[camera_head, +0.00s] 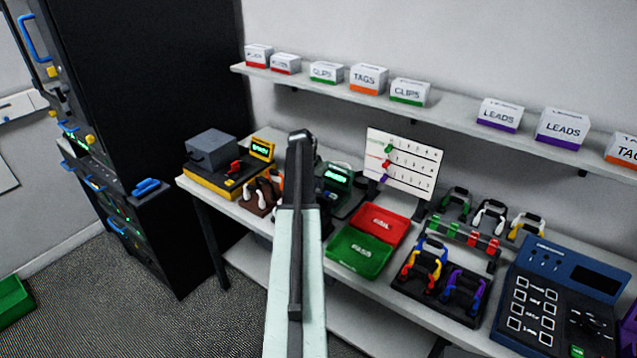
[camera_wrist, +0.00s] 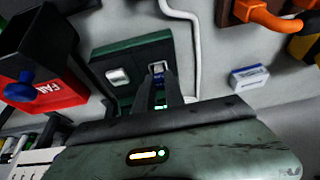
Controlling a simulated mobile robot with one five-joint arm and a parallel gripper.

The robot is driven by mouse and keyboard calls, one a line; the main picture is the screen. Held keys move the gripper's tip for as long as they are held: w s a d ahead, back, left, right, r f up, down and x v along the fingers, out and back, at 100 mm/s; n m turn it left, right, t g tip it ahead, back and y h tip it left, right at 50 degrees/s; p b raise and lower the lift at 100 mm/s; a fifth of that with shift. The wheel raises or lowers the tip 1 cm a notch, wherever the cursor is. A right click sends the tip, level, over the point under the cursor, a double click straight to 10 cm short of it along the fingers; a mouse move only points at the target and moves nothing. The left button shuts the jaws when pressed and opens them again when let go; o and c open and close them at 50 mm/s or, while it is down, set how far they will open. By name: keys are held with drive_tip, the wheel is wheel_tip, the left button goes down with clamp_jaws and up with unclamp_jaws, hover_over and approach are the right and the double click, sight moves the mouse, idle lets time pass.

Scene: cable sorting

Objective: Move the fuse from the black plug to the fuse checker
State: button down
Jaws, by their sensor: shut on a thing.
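My gripper (camera_wrist: 160,85) reaches over a dark green device (camera_wrist: 130,55), which looks like the fuse checker. Its fingers are shut on a small pale piece (camera_wrist: 157,67), apparently the fuse, at the device's top face. I cannot tell whether the piece is seated or just above it. A pale square part (camera_wrist: 117,77) sits on the device beside it. In the head view the green device (camera_head: 338,176) shows a lit green display behind my arm, which hides part of it and the fingertips. I cannot pick out the black plug for certain.
A red FAIL tray (camera_head: 378,222) and a green tray (camera_head: 360,253) lie right of the device. A yellow-and-black unit (camera_head: 215,182) and a brown cable holder (camera_head: 258,200) stand left. A white cable (camera_wrist: 190,45) and small white-blue box (camera_wrist: 248,77) lie nearby.

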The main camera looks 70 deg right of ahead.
drive_tip(key=shift+f, duration=0.15)
idle(0.4)
drive_tip(key=c, duration=1.3)
unclamp_jaws()
drive_tip(key=o, duration=0.5)
drive_tip(key=shift+o, duration=0.2)
wheel_tip(320, 180, up, 8)
drive_tip(key=p, duration=0.8)
